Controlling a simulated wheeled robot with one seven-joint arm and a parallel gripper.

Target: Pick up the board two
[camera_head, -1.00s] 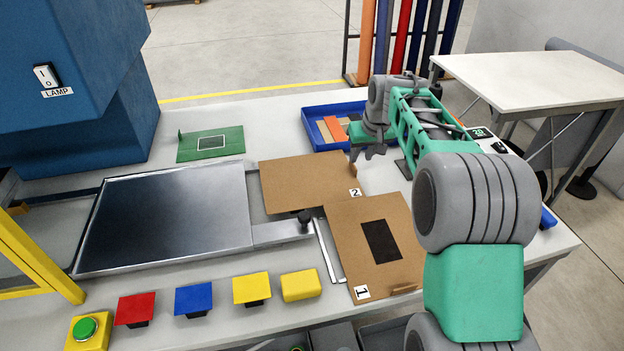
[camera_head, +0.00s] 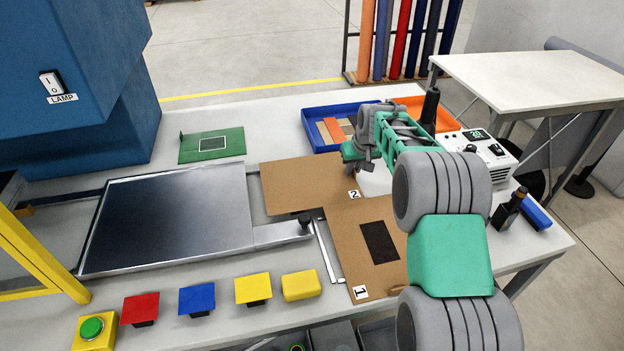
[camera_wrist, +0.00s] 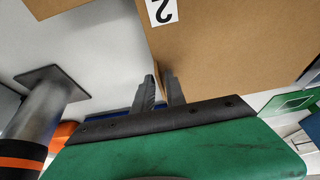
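Board two (camera_head: 305,182) is a flat brown board with a white label "2" near its right front corner. It lies on the table, with its front right part next to board one. My gripper (camera_head: 362,168) is at its right edge. In the wrist view board two (camera_wrist: 235,50) fills the upper right. My gripper's two fingers (camera_wrist: 160,92) stand apart there, with a thin brown piece at the board's edge showing between them. I cannot tell whether a finger touches it. The fingertips are partly hidden in the head view.
Board one (camera_head: 350,235), with a dark rectangle, lies in front. A metal plate (camera_head: 165,215) is at left, and a green board (camera_head: 185,149) behind it. A blue tray (camera_head: 318,113) stands behind my gripper. A white device (camera_head: 485,145) and a dark bottle (camera_head: 508,208) stand at right.

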